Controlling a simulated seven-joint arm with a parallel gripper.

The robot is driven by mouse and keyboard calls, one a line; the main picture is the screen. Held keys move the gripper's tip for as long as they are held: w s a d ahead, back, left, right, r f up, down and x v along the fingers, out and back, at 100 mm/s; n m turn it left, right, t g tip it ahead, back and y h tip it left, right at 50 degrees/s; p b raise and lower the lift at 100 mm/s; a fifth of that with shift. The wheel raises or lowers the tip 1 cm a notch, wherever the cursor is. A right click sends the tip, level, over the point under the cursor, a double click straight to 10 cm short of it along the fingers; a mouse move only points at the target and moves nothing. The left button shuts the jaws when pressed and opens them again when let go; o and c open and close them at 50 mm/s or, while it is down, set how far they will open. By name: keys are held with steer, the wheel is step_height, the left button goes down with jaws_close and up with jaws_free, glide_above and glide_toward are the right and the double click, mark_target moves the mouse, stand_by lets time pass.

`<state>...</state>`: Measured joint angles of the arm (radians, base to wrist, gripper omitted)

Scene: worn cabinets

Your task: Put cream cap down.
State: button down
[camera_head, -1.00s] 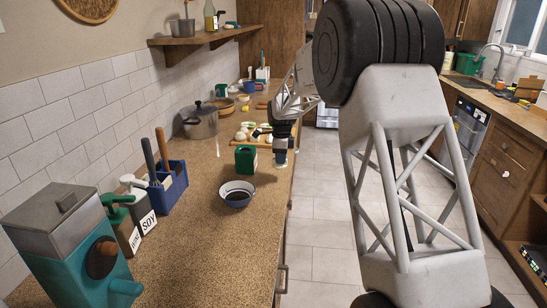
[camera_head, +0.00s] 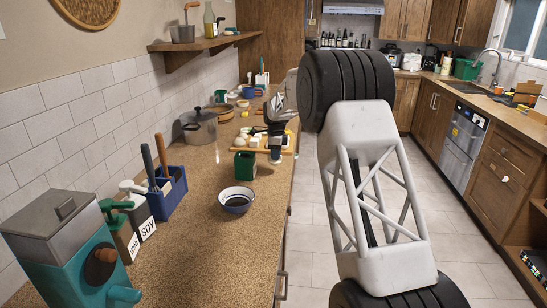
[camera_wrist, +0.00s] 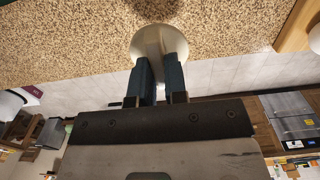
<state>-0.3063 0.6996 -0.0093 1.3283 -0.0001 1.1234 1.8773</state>
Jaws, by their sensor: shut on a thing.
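The cream cap (camera_wrist: 150,42) is a round, pale disc with a raised grip across it, seen close in the wrist view. My gripper (camera_wrist: 160,62) is shut on that grip, one dark blue finger on each side. The cap shows against the speckled counter (camera_wrist: 70,40), near its edge with the floor. Whether it touches the counter cannot be told. In the head view my gripper (camera_head: 276,148) is small, at the counter's right edge beside the cutting board. The cap is too small there to make out surely.
A green square container (camera_head: 245,164) stands just left of my gripper, with a blue-rimmed bowl (camera_head: 237,201) nearer. A cutting board (camera_head: 254,149) with pale food pieces and a metal pot (camera_head: 199,128) lie beyond. The near counter right of the teal grinder (camera_head: 88,250) is clear.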

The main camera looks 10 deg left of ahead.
steer(key=shift+w+a+f, duration=0.1)
steer(key=shift+w+a, duration=0.2)
steer(key=shift+w, duration=0.6)
steer(key=shift+w+a+f, duration=0.1)
steer(key=shift+w+a, duration=0.15)
steer(key=shift+w, duration=0.7)
steer(key=shift+w+a+f, duration=0.1)
steer(key=shift+w+a, duration=0.2)
steer(key=shift+w, duration=0.6)
steer(key=shift+f, duration=1.75)
steer(key=shift+f, duration=0.1)
steer(key=c, duration=1.1)
jaws_free()
steer(key=shift+c, duration=0.2)
step_height(320, 180, up, 12)
